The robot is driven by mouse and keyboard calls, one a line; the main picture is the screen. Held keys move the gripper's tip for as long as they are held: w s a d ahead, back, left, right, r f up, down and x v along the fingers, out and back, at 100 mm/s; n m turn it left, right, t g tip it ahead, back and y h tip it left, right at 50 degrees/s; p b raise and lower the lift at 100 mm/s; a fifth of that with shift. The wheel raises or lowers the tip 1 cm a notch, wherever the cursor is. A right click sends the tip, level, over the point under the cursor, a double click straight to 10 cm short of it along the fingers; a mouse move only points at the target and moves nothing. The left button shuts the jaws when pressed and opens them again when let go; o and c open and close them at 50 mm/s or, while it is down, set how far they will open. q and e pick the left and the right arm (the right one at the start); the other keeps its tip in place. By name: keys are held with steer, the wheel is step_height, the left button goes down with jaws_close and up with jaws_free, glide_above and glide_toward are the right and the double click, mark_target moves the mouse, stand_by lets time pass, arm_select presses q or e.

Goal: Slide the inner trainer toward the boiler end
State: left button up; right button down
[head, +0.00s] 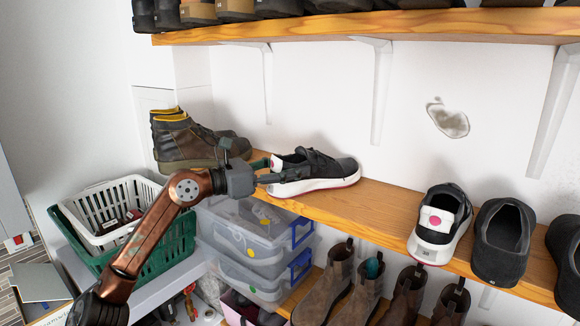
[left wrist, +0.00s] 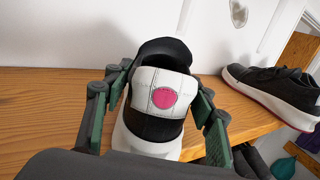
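A dark trainer with a white sole and a white heel tab with a pink dot (head: 325,168) stands on the lower wooden shelf, lengthwise, toe to the right. Its heel (left wrist: 160,95) fills the middle of the left wrist view. My left gripper (head: 276,180) is at this heel, one finger on each side, also in the left wrist view (left wrist: 160,84). The fingertips are close to the heel's sides; contact is unclear. A matching trainer (head: 440,222) stands further right, heel towards the shelf front; it also shows in the left wrist view (left wrist: 272,88). My right gripper is out of view.
Brown boots (head: 190,142) stand left of my gripper on the wooden shelf (head: 385,200). Dark shoes (head: 503,240) stand at the right. Clear shelf lies between the trainers. An upper shelf (head: 330,27) overhangs. Baskets (head: 130,230) and plastic boxes (head: 250,245) are below.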

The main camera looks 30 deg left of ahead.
arm_select(q)
steer(key=c, duration=1)
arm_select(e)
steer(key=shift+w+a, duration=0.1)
arm_select(q)
steer(key=shift+s, duration=0.15)
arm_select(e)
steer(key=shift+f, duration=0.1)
arm_select(q)
steer(key=shift+s+a+b, duration=0.1)
steer(key=shift+s+b, duration=0.2)
steer(key=shift+s, duration=0.9)
steer(key=shift+s+d, duration=0.1)
steer(key=shift+d, duration=0.1)
steer(key=shift+a, duration=0.1)
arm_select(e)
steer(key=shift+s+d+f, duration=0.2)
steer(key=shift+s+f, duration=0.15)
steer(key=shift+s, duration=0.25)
